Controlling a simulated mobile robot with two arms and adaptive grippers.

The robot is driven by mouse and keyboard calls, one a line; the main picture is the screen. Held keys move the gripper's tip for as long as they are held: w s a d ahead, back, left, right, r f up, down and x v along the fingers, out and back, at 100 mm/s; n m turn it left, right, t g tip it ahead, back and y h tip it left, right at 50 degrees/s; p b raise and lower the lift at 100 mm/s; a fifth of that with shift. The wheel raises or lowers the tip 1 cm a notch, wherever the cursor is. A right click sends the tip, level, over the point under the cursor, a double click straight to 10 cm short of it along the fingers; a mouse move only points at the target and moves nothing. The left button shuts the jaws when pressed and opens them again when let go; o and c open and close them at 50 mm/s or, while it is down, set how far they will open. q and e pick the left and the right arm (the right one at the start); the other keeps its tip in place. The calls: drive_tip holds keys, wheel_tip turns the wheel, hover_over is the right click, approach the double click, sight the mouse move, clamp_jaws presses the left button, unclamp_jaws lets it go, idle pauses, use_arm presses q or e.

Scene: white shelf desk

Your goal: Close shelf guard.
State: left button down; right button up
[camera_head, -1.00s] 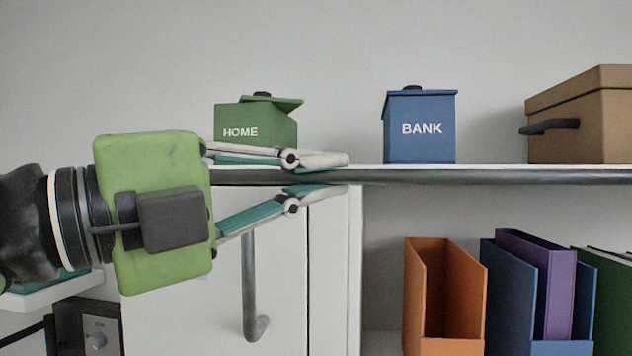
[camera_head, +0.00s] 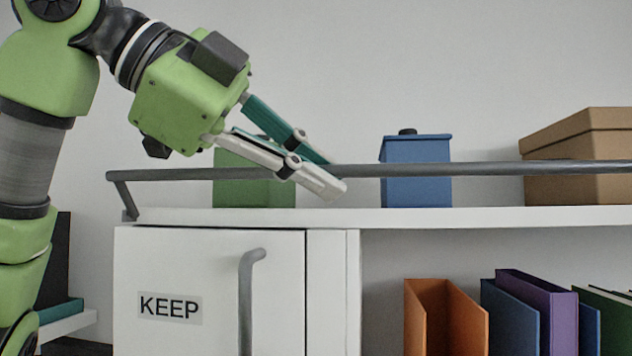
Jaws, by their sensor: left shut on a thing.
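The shelf guard (camera_head: 470,169) is a long grey rail that runs across the front of the white shelf top (camera_head: 480,216). It now stands raised above the shelf edge, carried by a bent arm at its left end. My left gripper (camera_head: 330,178) comes in from the upper left, tilted down to the right, and is shut on the rail. The rail passes in front of the green box and the blue box. My right gripper is not in view.
On the shelf top stand a green box (camera_head: 240,190), a blue box (camera_head: 415,190) and a brown box (camera_head: 585,184). Below are a white door labelled KEEP (camera_head: 205,270) with a grey handle, an orange file holder (camera_head: 440,320) and several other files. The wall behind is bare.

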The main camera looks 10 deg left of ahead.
sight(215, 168)
use_arm(q)
drive_tip(key=shift+w+r+n+g+y, duration=0.3)
drive_tip(key=shift+w+n+g, duration=0.4)
drive_tip(key=shift+g, duration=0.35)
drive_tip(key=shift+w+r+n+g+y, duration=0.2)
drive_tip(key=shift+w+r+n+g, duration=0.15)
drive_tip(key=shift+w+n+g, duration=0.5)
drive_tip(key=shift+s+m+g, duration=0.1)
drive_tip(key=shift+m+g, duration=0.15)
drive_tip(key=shift+g, duration=0.15)
drive_tip(key=c, duration=2.1)
unclamp_jaws()
drive_tip(key=shift+c, duration=0.2)
drive_tip(key=s+a, duration=0.1)
drive_tip(key=a, duration=0.3)
drive_tip(key=s+a, duration=0.1)
drive_tip(key=a, duration=0.3)
drive_tip(key=s+a, duration=0.1)
drive_tip(key=a, duration=0.3)
drive_tip(key=shift+s+a+r, duration=0.25)
drive_tip(key=shift+s+r, duration=0.1)
drive_tip(key=shift+s, duration=0.05)
